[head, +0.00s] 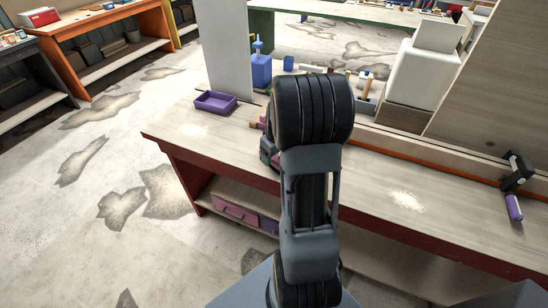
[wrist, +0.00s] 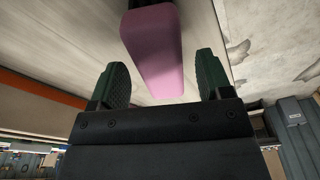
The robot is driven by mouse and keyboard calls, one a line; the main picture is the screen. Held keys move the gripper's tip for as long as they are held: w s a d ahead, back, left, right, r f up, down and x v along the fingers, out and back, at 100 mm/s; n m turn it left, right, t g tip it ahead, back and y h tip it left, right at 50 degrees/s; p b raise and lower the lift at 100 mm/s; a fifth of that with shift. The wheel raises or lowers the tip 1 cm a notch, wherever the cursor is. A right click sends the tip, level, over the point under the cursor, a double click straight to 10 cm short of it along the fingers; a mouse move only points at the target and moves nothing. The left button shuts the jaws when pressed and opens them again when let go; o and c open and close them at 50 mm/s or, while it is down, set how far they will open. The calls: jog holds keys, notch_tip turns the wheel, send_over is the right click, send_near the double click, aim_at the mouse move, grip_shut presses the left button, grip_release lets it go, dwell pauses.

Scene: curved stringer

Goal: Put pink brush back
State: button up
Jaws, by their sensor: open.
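In the wrist view a pink block-like piece (wrist: 152,50), likely the pink brush, lies between the two fingers of my gripper (wrist: 163,76). Its far end is dark and is cut off by the top edge. My gripper is open, with a dark green finger pad on each side of the pink piece; I cannot tell whether either touches it. In the head view my arm covers most of the gripper, and a small pinkish piece (head: 257,124) shows beside the arm on the workbench (head: 390,190). I cannot tell whether it is the same brush.
A purple tray (head: 215,102) sits at the bench's left end. A blue bottle (head: 261,71) and a blue cup (head: 288,63) stand behind. A white box (head: 421,76) is at the back. A black tool with a purple handle (head: 514,206) lies at the right. The front middle-right is clear.

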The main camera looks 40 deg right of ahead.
notch_tip(320, 180, up, 9)
jog(key=s, duration=0.1)
jog(key=s+a+r, duration=0.1)
jog(key=s+a, duration=0.2)
jog(key=a, duration=0.4)
jog(key=s+a+r+t, duration=0.1)
jog(key=s+a, duration=0.3)
jog(key=a, duration=0.3)
jog(key=s+a+r+m+t, duration=0.1)
jog(key=s+a, duration=0.2)
jog(key=a, duration=0.4)
jog(key=shift+s, duration=0.4)
jog(key=shift+r, duration=0.25)
